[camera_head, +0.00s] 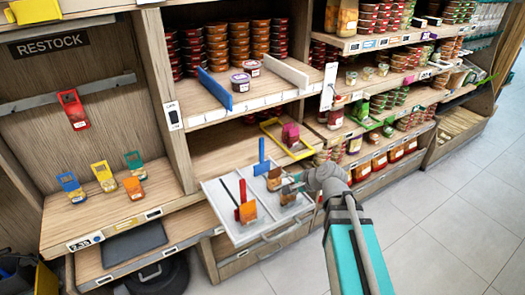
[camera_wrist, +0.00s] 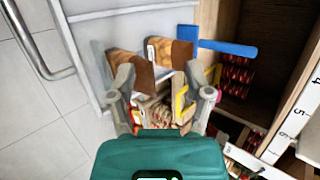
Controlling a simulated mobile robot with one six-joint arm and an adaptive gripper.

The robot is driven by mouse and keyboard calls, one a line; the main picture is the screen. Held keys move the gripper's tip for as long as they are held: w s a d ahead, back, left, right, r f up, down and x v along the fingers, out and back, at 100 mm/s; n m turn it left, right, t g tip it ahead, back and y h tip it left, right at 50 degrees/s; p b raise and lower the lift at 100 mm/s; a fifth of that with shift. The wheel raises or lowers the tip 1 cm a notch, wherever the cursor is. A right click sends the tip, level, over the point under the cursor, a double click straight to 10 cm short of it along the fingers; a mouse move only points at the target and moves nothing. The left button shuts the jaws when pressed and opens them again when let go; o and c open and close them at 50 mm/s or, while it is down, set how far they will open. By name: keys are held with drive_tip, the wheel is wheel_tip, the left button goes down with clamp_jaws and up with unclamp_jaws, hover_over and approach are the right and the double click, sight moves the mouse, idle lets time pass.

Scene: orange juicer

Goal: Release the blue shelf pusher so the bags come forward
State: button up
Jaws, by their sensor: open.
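The blue shelf pusher (camera_head: 262,150) stands at the back of a pulled-out grey tray (camera_head: 222,208), its flat plate behind a brown bag (camera_head: 274,180). A second brown bag (camera_head: 289,194) stands nearer my gripper (camera_head: 302,182). In the wrist view the blue pusher (camera_wrist: 228,48) lies beyond the fingertips, its plate against the back of one brown bag (camera_wrist: 170,52). The other brown bag (camera_wrist: 130,68) is left of it. My gripper (camera_wrist: 163,88) is open, its fingers spread on either side below the bags. Whether a finger touches a bag cannot be told.
A red pusher (camera_head: 242,190) with an orange bag (camera_head: 247,212) stands on the tray's left. A yellow frame and pink item (camera_head: 290,134) are behind. Shelves of jars (camera_head: 375,150) lie right. The tiled floor (camera_head: 440,220) is clear.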

drive_tip(key=w+a+r+m+t+y+b, duration=0.1)
drive_tip(key=w+m+t+b, duration=0.8)
drive_tip(key=m, duration=1)
drive_tip(key=shift+w+a+r+y, duration=0.3)
drive_tip(key=shift+w+a+y, duration=0.2)
drive_tip(key=shift+a+y, duration=0.25)
drive_tip(key=shift+w+a, duration=0.1)
drive_tip(key=shift+w, duration=0.05)
